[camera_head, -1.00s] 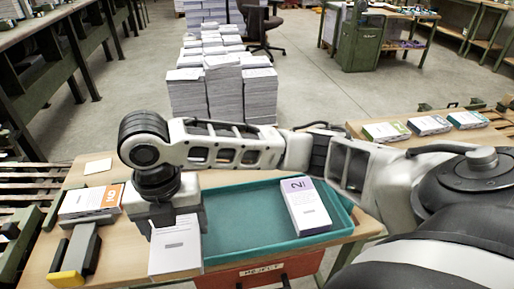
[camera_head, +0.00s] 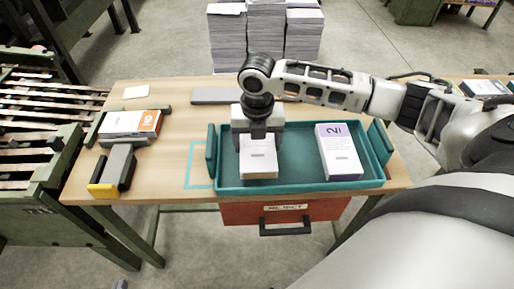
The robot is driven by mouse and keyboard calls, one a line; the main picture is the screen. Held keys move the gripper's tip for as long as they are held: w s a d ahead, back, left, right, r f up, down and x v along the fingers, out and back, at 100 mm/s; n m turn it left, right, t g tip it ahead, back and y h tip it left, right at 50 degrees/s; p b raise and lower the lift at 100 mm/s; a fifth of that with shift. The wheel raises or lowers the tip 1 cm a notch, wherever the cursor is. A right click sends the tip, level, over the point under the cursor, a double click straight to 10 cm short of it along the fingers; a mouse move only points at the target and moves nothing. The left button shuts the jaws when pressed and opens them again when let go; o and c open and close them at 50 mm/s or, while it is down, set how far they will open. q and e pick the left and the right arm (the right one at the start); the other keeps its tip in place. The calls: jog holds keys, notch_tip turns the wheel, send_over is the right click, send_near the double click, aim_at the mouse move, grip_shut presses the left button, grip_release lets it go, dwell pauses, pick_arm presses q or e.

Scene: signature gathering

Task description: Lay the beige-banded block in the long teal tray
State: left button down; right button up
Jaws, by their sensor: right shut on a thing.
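The long teal tray (camera_head: 300,184) lies on the wooden table, with upright end plates at its left and right. My right gripper (camera_head: 258,138) points down over the left part of the tray. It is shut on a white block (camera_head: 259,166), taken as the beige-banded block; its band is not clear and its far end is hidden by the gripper. The block is within the tray's outline; I cannot tell whether it touches the floor. A purple-banded block (camera_head: 338,152) marked 2 lies in the tray's right part. My left gripper is not in view.
An orange-banded block (camera_head: 130,123) lies at the table's left, behind a grey tool with a yellow end (camera_head: 113,170). A teal outline (camera_head: 199,178) is marked left of the tray. A red drawer (camera_head: 285,210) hangs below. Paper stacks (camera_head: 265,32) stand behind.

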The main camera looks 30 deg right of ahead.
aim_at(257, 144)
jog(key=shift+a+f, duration=0.1)
jog(key=shift+f, duration=1.1)
jog(key=shift+f, duration=0.15)
jog(key=o, duration=1.1)
jog(key=shift+o, duration=0.2)
notch_tip(257, 144, up, 12)
jog(key=p, duration=0.1)
jog(key=shift+r, duration=0.2)
jog(key=shift+s, duration=0.1)
